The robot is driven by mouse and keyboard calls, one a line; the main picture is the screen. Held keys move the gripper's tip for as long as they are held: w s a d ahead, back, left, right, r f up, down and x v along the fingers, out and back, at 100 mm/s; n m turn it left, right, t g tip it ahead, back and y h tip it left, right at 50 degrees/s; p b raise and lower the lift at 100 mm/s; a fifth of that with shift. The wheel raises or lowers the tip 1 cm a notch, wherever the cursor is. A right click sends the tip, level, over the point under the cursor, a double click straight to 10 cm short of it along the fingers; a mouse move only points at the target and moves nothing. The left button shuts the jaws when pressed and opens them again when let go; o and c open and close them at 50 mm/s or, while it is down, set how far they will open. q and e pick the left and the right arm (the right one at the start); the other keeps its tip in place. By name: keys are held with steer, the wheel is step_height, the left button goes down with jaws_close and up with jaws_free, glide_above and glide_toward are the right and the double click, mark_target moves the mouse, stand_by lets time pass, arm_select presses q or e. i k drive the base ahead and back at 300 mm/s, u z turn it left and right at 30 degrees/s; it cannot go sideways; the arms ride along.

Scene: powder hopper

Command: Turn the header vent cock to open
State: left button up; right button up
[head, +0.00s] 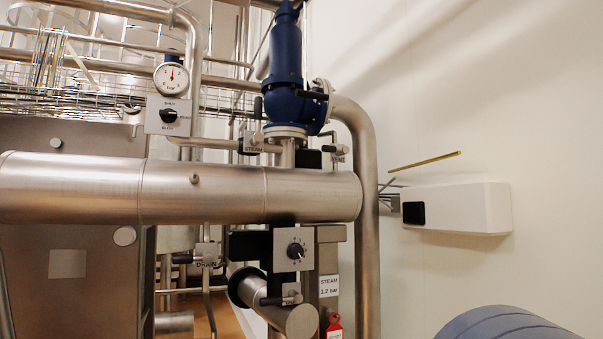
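A small label that seems to read VENT (338,160) sits just above the right end of the wide steel header pipe (215,192). A short black lever (328,148) lies level beside this label, with a thin bent pipe above it. I take this to be the header vent cock. Its body is too small to make out, and I cannot tell whether it stands open or shut. Neither of my grippers shows in the head view.
A blue valve (285,75) stands above the header. A pressure gauge (171,78) and a BLEED selector plate (168,115) are at upper left. A knob plate (294,249) hangs below the header. A tall pipe (367,240) and white box (465,208) stand right.

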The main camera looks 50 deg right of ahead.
mark_target(333, 150)
steer(key=z, duration=1.45)
steer(key=k, duration=0.45)
steer(key=z, duration=0.7)
steer(key=i, duration=1.3)
steer(key=u, duration=0.75)
